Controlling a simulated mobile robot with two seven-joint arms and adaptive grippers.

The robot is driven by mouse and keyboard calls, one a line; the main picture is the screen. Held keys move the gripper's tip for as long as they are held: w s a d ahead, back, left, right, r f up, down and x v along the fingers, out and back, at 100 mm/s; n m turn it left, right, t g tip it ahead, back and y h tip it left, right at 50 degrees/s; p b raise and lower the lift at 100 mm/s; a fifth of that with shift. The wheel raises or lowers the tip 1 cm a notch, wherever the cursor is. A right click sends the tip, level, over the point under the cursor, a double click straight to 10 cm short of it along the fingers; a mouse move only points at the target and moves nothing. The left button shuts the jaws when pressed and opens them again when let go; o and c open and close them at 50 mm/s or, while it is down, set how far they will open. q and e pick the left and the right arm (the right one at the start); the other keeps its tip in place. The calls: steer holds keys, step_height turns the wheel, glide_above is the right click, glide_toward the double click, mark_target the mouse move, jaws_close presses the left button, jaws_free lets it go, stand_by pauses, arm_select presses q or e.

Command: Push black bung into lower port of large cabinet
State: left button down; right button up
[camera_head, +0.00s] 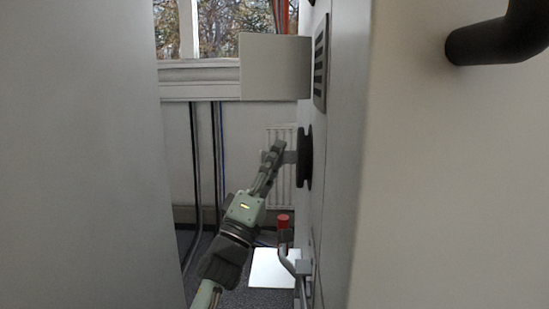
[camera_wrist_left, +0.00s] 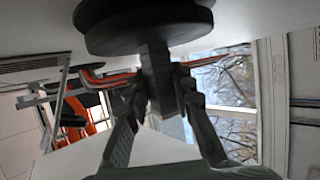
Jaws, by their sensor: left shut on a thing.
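The black bung (camera_head: 304,158) is a dark, stepped round disc at the side wall of the large cabinet (camera_head: 340,150). My left gripper (camera_head: 279,153) is shut on the bung's short grey stem, left of the disc. In the left wrist view the bung (camera_wrist_left: 145,25) fills the top, its flat back against or very near the pale cabinet wall. The fingers of the left gripper (camera_wrist_left: 160,95) close around the square stem there. The port itself is hidden behind the disc, and I cannot tell how deep the bung sits. My right gripper is not in view.
A vent grille (camera_head: 320,62) and a pale box (camera_head: 274,67) are above the bung. A red-capped valve handle (camera_head: 283,221) stands below it. A black handle (camera_head: 497,40) is at the upper right. A grey panel (camera_head: 80,150) bounds the narrow gap on the left.

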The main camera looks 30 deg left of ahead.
arm_select(q)
steer(key=shift+w+d+r, duration=0.1)
steer(key=shift+w+d, duration=0.15)
steer(key=shift+d, duration=0.3)
stand_by(0.4)
jaws_free()
stand_by(0.6)
